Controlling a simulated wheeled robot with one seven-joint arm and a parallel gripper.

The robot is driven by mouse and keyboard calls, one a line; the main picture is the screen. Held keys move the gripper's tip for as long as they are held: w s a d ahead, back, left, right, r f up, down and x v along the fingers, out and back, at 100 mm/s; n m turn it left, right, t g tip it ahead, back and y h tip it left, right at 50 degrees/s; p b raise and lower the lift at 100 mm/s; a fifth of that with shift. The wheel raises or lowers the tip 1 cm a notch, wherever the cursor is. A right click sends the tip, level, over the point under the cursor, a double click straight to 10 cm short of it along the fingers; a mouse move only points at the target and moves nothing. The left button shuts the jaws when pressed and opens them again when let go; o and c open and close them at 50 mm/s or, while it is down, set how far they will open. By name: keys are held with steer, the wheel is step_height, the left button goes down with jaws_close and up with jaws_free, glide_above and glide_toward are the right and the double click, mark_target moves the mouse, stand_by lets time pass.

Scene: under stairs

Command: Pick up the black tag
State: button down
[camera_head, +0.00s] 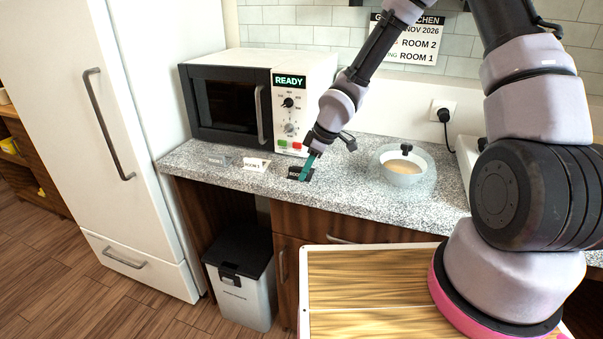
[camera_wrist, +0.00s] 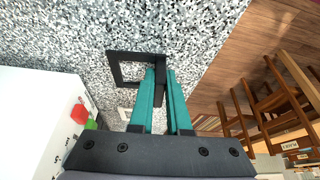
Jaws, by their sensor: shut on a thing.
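The black tag (camera_head: 294,173) is on the granite counter near its front edge, in front of the microwave. In the wrist view its black, frame-like outline (camera_wrist: 118,57) shows at the fingertips, and a dark part of it lies between the fingers. My gripper (camera_head: 306,168) reaches down to the tag from above, with its teal fingers shut on it. In the wrist view the gripper (camera_wrist: 164,74) covers part of the tag. I cannot tell whether the tag is clear of the counter.
A white tag (camera_head: 256,164) and a grey tag (camera_head: 220,160) stand left of the black one. The microwave (camera_head: 230,100) is behind. A glass bowl (camera_head: 404,176) is to the right. A bin (camera_head: 241,285) stands below the counter, and the fridge (camera_head: 130,130) is at left.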

step_height(320, 180, up, 9)
steer(key=shift+r, duration=0.5)
stand_by(1.8)
